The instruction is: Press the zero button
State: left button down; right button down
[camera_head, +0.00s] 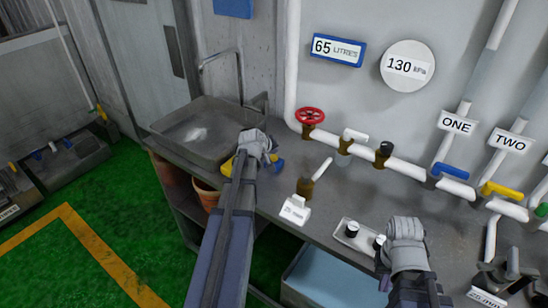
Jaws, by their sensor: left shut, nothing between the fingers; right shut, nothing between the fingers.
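No label reading zero can be made out. A small pale plate (343,239) on the grey bench carries two dark round button-like caps (352,229); any marking on them is too small to read. My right gripper (405,228) is shut and empty, just right of the plate and close to the right-hand cap (380,241); I cannot tell if it touches it. My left gripper (254,139) is shut and empty, over the bench beside the sink, with a yellow and blue thing (278,166) partly hidden behind it.
A red valve wheel (310,116), pipes and blue (452,170) and yellow (501,190) handles line the bench's back. A white-handled lever (320,169) with a white label (294,210) stands between my grippers. The sink (204,132) is at left; a blue tub (335,283) sits below.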

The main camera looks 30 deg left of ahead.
aim_at(273, 159)
pick_arm(q)
jog(key=shift+f+b, duration=0.4)
jog(key=shift+b, duration=0.05)
jog(key=shift+f+b, duration=0.55)
dwell(0.8)
jog(key=shift+r, duration=0.1)
jog(key=shift+r+p, duration=0.9)
jog(key=shift+p, duration=0.1)
notch_tip(273, 159, up, 5)
jog(key=p, duration=0.5)
